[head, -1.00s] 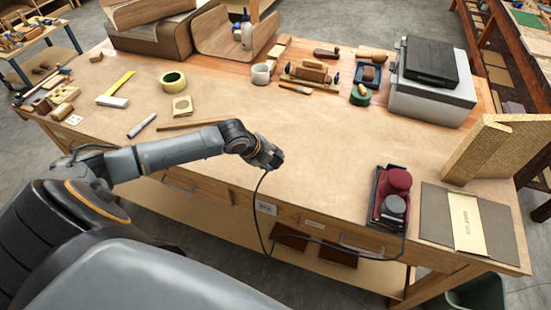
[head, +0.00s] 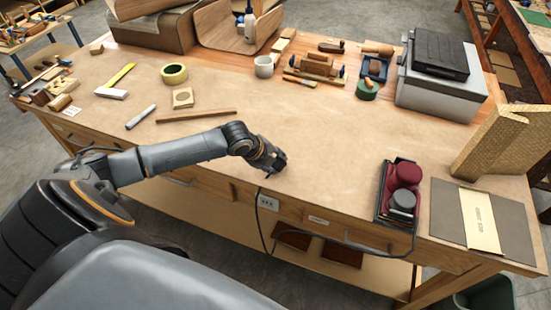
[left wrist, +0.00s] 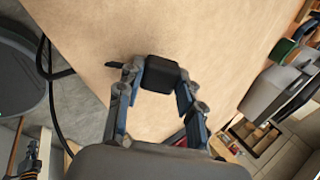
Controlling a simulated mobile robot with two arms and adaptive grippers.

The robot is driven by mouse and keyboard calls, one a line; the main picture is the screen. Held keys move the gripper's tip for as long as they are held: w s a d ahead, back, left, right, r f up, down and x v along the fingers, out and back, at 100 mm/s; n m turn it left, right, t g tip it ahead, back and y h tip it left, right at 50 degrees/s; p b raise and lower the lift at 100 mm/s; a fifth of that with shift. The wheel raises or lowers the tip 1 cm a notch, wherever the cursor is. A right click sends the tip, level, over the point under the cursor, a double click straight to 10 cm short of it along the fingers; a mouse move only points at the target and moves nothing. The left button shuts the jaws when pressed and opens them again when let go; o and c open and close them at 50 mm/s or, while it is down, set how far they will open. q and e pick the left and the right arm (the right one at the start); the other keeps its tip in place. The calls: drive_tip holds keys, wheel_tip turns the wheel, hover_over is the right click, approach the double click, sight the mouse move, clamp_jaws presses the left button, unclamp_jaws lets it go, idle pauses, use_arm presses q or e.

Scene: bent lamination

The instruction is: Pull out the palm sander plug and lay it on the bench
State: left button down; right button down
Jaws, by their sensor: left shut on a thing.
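My left gripper (head: 275,168) is over the front part of the bench top (head: 320,150), just above the socket strip on the bench front. In the left wrist view the left gripper (left wrist: 158,90) is shut on the black plug (left wrist: 161,73), with a short dark prong end pointing left. The plug is out of the socket; whether it touches the bench top I cannot tell. Its black cord (head: 262,230) hangs down past the bench front and runs right towards the sander. My right gripper is out of view.
The socket strip (head: 268,203) is on the bench's front face. A brown folder (head: 515,220) lies right of the tray. A wooden stick (head: 197,116), tape roll (head: 174,73) and mug (head: 264,67) lie further back. The middle of the bench is clear.

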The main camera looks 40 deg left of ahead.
use_arm(q)
drive_tip(key=shift+f, duration=0.2)
idle(0.4)
drive_tip(key=c, duration=0.8)
unclamp_jaws()
drive_tip(key=v, duration=1.2)
drive_tip(key=shift+d, duration=0.1)
